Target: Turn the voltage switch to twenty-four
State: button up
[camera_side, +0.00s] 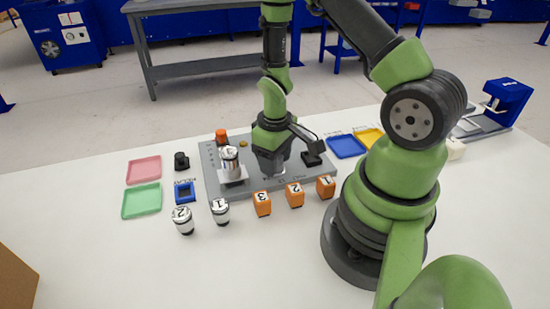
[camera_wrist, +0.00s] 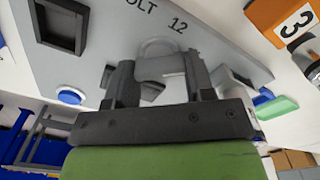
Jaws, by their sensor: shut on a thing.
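A grey panel (camera_side: 212,187) lies on the white table. In the wrist view the panel (camera_wrist: 95,25) bears a "VOLT 12" label (camera_wrist: 165,14), partly cut off by the frame edge. Just below this label is the grey, rounded voltage switch (camera_wrist: 160,58). My gripper (camera_side: 270,172) points down at the middle of the panel. In the wrist view my gripper (camera_wrist: 158,78) has one finger on each side of the switch and is shut on it. In the side view my gripper hides the switch. Which setting it points to cannot be told.
A white cylinder marked 3 (camera_side: 230,158) stands on the panel, left of my gripper. Orange cubes (camera_side: 294,195) line the panel's front edge. Pink (camera_side: 144,170) and green trays (camera_side: 141,201) lie left; a blue tray (camera_side: 346,147) lies right.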

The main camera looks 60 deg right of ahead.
jog(key=shift+m, duration=0.8)
jog(key=o, duration=0.9)
jog(key=shift+r, duration=0.1)
notch_tip(320, 180, up, 10)
jog(key=shift+f, duration=0.1)
